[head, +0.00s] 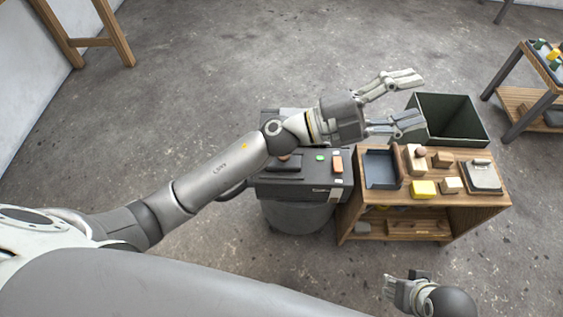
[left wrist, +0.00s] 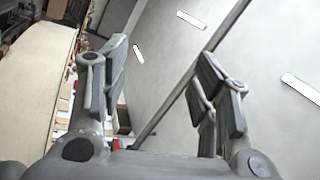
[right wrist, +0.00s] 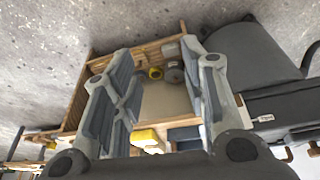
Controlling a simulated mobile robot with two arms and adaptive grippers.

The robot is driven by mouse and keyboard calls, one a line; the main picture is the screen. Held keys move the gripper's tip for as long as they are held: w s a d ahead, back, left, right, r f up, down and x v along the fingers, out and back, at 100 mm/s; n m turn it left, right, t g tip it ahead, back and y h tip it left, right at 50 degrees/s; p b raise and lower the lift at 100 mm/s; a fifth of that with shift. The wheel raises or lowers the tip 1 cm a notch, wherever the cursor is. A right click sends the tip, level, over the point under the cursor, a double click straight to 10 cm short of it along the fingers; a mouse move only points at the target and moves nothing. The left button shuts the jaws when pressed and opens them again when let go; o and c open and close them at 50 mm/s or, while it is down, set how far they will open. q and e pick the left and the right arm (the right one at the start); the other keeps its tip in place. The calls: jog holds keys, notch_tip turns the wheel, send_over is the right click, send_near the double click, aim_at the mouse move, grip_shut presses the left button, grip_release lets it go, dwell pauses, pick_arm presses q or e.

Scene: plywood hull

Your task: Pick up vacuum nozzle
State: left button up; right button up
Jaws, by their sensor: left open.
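I cannot pick out the vacuum nozzle for certain in any view. A grey drum-shaped unit (head: 298,217) with a dark flat top, possibly the vacuum, stands left of the small wooden bench (head: 440,212). Dark and small coloured items lie on its top. My left gripper (head: 408,99) is open and empty, above the back of the bench beside the dark open bin. Its spread fingers fill the left wrist view (left wrist: 165,55). My right gripper (head: 402,283) is low in front of the bench. In the right wrist view (right wrist: 155,58) its fingers are apart with nothing between them.
The bench top carries a dark tray (head: 381,170), a yellow block (head: 424,189), several wooden blocks and a clipboard-like item (head: 482,175). A dark open bin (head: 450,112) stands behind. Another wooden stand (head: 530,95) is at right. Concrete floor at left is clear.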

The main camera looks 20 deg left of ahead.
pick_arm(q)
jog(key=s+d+f+m+g+y, duration=0.2)
jog(key=s+d+f+m+g, duration=0.15)
jog(key=f+m+g, duration=0.35)
jog(key=m+g+y+b, duration=0.1)
jog(key=g+y, duration=0.1)
jog(key=y, duration=1.6)
send_over(287, 163)
jog(key=w, duration=0.1)
notch_tip(287, 163, down, 12)
jog(key=shift+w+a+f, duration=0.15)
jog(key=shift+a+f, duration=0.05)
jog(key=shift+a, duration=0.1)
notch_tip(287, 163, down, 5)
jog(key=shift+r+b, duration=0.1)
jog(key=shift+b, duration=0.45)
jog(key=f, duration=0.3)
jog(key=s+f+b, duration=0.1)
jog(key=shift+a+f, duration=0.3)
jog(key=shift+f, duration=0.05)
jog(key=shift+w+f, duration=0.1)
jog(key=shift+f, duration=0.3)
jog(key=shift+r, duration=0.1)
jog(key=c, duration=1.2)
pick_arm(e)
jog(key=shift+s+d, duration=0.1)
jog(key=shift+s, duration=0.3)
